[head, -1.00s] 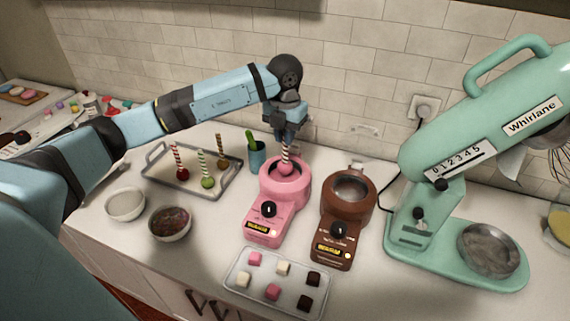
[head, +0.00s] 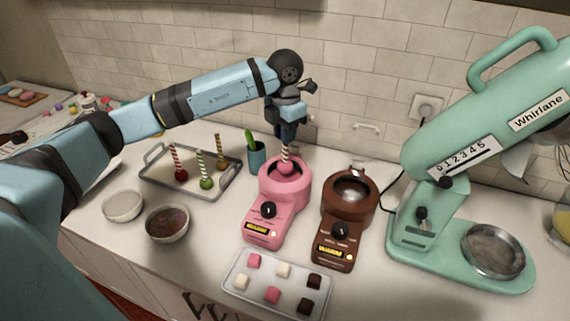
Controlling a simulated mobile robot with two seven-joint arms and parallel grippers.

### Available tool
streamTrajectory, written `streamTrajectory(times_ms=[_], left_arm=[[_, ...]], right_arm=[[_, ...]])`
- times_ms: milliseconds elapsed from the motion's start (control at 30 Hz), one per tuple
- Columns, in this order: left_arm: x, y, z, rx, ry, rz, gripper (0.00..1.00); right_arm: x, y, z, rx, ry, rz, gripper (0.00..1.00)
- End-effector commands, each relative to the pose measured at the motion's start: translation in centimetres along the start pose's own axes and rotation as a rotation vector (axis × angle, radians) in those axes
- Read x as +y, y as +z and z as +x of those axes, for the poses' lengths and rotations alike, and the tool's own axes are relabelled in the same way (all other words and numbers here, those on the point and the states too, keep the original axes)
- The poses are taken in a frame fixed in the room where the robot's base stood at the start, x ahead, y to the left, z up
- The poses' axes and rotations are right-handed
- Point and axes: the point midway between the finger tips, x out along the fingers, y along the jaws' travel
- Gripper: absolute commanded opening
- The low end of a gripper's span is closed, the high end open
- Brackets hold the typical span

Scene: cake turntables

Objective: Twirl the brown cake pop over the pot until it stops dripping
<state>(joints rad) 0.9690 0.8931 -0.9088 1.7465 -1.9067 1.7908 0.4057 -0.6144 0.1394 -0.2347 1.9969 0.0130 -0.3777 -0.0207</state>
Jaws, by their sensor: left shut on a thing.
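My left gripper (head: 286,142) points down over the pink melting pot (head: 262,226) and is shut on the striped stick of a cake pop (head: 286,167). The cake pop's ball looks pink, not brown, and hangs at the pot's round opening. I cannot tell whether it touches the coating inside, and no drip shows. A brown melting pot (head: 335,243) stands just to the right, with no cake pop over it. My right gripper is not in view.
A tray (head: 196,191) with three upright cake pops and a green-handled tool in a teal cup (head: 257,158) stand behind left. Two bowls (head: 168,224) (head: 122,206) are at left. A tray of candy squares (head: 240,296) lies in front. A mint mixer (head: 424,238) stands right.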

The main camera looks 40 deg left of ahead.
Motion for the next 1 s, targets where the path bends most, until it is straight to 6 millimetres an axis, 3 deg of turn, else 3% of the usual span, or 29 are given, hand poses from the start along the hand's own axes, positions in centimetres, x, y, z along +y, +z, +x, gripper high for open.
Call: streamTrajectory(times_ms=[533, 1000], left_arm=[[0.0, 0.0, -4.5, -0.001, 0.001, -0.001, 0.00], [0.0, 0.0, -4.7, 0.000, 0.000, -0.001, 0.00]], right_arm=[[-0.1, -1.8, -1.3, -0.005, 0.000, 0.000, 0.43], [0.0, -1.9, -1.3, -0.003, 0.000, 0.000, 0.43]])
